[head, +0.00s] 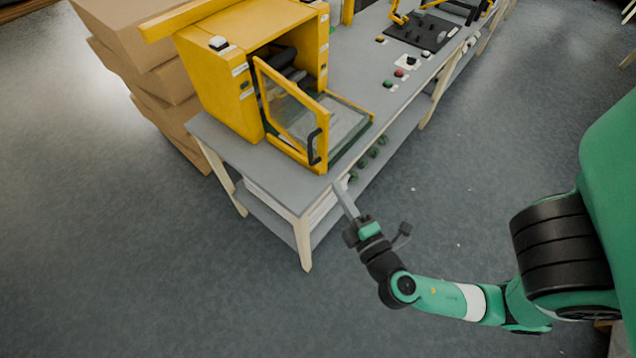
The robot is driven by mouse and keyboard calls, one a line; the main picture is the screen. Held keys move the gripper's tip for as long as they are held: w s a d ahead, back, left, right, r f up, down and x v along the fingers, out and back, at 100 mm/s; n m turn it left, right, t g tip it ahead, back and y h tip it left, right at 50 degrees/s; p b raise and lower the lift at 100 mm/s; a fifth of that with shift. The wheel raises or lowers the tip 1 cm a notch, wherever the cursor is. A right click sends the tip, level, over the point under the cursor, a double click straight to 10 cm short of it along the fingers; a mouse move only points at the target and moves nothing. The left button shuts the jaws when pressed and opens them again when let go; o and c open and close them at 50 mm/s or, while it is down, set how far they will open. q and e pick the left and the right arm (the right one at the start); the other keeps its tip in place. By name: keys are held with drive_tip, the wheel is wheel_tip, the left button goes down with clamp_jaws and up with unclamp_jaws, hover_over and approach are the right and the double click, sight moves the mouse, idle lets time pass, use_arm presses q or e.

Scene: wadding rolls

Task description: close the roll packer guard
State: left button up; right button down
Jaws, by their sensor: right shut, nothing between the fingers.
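The roll packer (218,75) is a yellow box-like machine on the grey table, in the upper left of the head view. Its guard (284,108) is a yellow-framed clear door, swung open out over the table. A black handle (314,146) sits on the guard's free edge. Dark rollers show inside the machine behind the door. My right gripper (344,199) is shut and empty, just off the table's front edge, below and to the right of the handle and apart from it. My left gripper is not in view.
The grey table (226,146) runs to the upper right, with red and green buttons (388,84) and a dark mat (422,32) on it. Stacked cardboard boxes (140,45) stand left of the machine. The floor in front is clear.

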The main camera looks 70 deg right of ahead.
sight(323, 162)
drive_tip(key=x, duration=0.3)
drive_tip(key=f+p+x, duration=0.1)
drive_tip(key=x, duration=0.2)
drive_tip(key=p+x, duration=0.1)
drive_tip(key=x, duration=0.3)
drive_tip(key=shift+s+d+f, duration=0.25)
drive_tip(key=shift+s+d, duration=0.1)
drive_tip(key=shift+n, duration=0.3)
